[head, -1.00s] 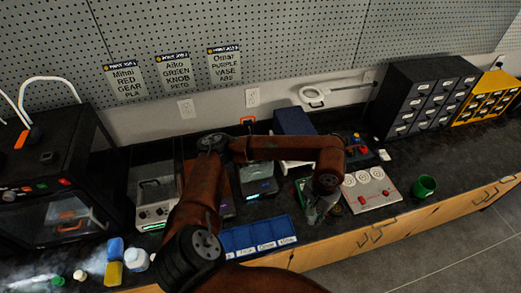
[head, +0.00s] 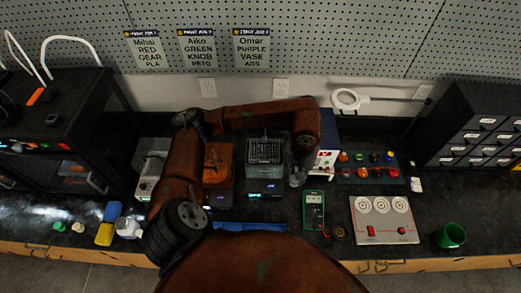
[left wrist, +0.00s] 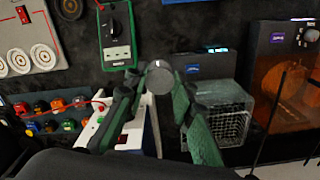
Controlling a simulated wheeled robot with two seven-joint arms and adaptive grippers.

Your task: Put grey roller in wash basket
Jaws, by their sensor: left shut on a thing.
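My left gripper (head: 297,178) is over the counter, just right of the wash basket. In the left wrist view, its green fingers (left wrist: 160,84) are shut on the grey roller (left wrist: 159,75), whose round grey end faces the camera. The roller is hard to make out in the head view. The wash basket (head: 264,150) is a wire mesh basket at a machine in the middle of the counter. In the left wrist view the basket (left wrist: 232,97) is right of the gripper, apart from the roller. My right gripper is not in view.
A green multimeter (head: 314,210) lies near the gripper, with a white-and-red box (head: 324,162) behind it. An orange-covered machine (head: 217,165) stands left of the basket. A white panel with dials (head: 384,219) and a green cup (head: 451,236) are at right.

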